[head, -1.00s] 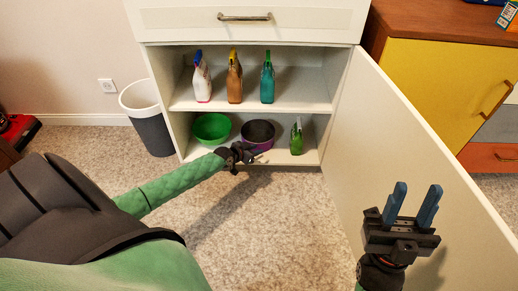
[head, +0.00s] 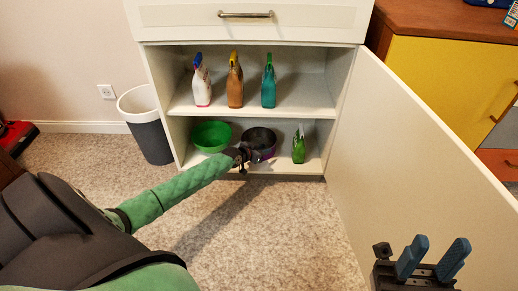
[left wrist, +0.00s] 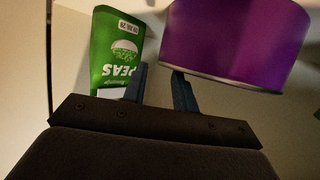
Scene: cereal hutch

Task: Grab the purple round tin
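The purple round tin (head: 268,155) stands on the cabinet's bottom shelf, dark inside and open at the top, partly covered by my left gripper (head: 249,157) in the head view. In the left wrist view the tin (left wrist: 228,40) fills the upper right, its rim close to one finger. My left gripper (left wrist: 160,85) is open there, with pale cabinet surface showing between its fingers; whether a finger touches the tin I cannot tell. My right gripper (head: 433,254) is open and empty at the lower right, in front of the open door.
A green bowl (head: 211,136) stands left of the tin. A green peas bag (head: 298,147) stands right of it and also shows in the left wrist view (left wrist: 115,50). Several bottles stand on the shelf above, including an orange one (head: 235,85). The open door (head: 400,150) bounds the right side.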

